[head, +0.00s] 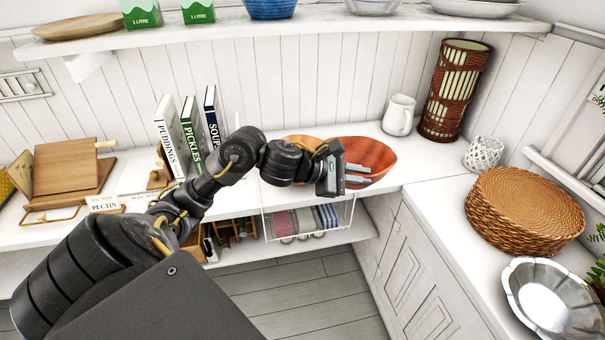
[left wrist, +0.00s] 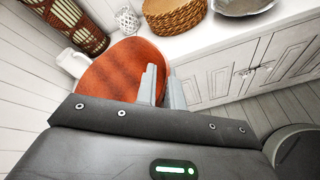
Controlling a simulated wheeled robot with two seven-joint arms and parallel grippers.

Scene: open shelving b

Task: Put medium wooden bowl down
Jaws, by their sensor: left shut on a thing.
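The wooden bowl (head: 372,155) is reddish-brown and sits at the back corner of the white counter, at or just above its surface; I cannot tell if it touches. My left gripper (head: 356,174) is shut on the near rim of this bowl. In the left wrist view the bowl (left wrist: 122,68) shows beyond the fingers, and the left gripper (left wrist: 160,88) has its fingers at the bowl's right edge. A lighter wooden bowl (head: 298,140) shows partly behind my arm, to the left of the reddish one. My right gripper is not in view.
A white pitcher (head: 399,114) and a brown woven lantern (head: 454,90) stand behind the bowl to the right. A wicker basket (head: 522,212), a white openwork holder (head: 483,153) and a silver dish (head: 552,300) are on the right counter. Books (head: 190,130) stand left of my arm.

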